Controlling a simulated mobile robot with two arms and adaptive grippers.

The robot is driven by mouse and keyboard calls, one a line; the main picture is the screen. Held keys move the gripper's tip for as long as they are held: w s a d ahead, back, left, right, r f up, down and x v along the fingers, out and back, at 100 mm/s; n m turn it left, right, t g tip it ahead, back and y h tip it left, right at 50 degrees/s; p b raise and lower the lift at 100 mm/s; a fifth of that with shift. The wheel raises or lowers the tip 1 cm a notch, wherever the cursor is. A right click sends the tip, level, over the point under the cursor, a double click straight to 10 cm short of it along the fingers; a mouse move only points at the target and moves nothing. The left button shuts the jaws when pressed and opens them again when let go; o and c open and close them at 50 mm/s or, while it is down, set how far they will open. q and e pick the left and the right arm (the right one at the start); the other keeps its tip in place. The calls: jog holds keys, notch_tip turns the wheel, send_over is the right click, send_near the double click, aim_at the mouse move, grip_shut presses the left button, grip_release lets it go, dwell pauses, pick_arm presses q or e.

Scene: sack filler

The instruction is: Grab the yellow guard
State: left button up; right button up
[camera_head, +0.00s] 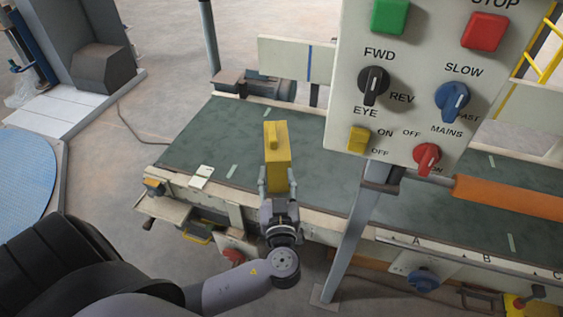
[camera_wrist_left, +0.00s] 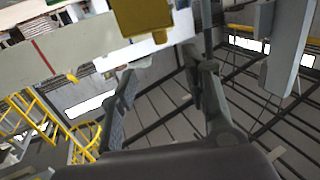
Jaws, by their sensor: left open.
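The yellow guard (camera_head: 278,155) is a boxy yellow piece with a raised ridge, seen over the green conveyor belt in the head view. My left gripper (camera_head: 278,175) comes up from below, with its two fingers spread at the sides of the guard's lower end. In the left wrist view the yellow guard (camera_wrist_left: 143,18) shows at the top edge, cut off by the frame, beyond the spread fingertips (camera_wrist_left: 160,62). The space between the fingers looks empty there. I cannot tell whether either finger touches the guard. My right gripper is not in view.
A control panel (camera_head: 403,125) on a grey post (camera_head: 352,225) stands just right of my left gripper. The green belt (camera_head: 215,140) runs behind it in a pale frame. An orange bar (camera_head: 510,197) lies at the right. Open floor (camera_head: 165,60) shows beyond the belt.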

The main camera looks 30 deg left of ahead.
pick_arm(q)
send_near(273, 130)
jog(key=x, duration=0.3)
jog(key=shift+w+a+f+p, duration=0.2)
jog(key=shift+w+a+p, duration=0.05)
jog(key=shift+p, duration=0.15)
jog(key=shift+x, duration=0.85)
jog(key=x, duration=0.4)
jog(key=shift+w+a, duration=0.15)
jog(key=shift+w, duration=0.1)
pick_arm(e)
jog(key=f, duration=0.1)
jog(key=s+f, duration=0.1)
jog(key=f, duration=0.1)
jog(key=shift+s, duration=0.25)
pick_arm(q)
jog(key=c, duration=0.9)
grip_shut()
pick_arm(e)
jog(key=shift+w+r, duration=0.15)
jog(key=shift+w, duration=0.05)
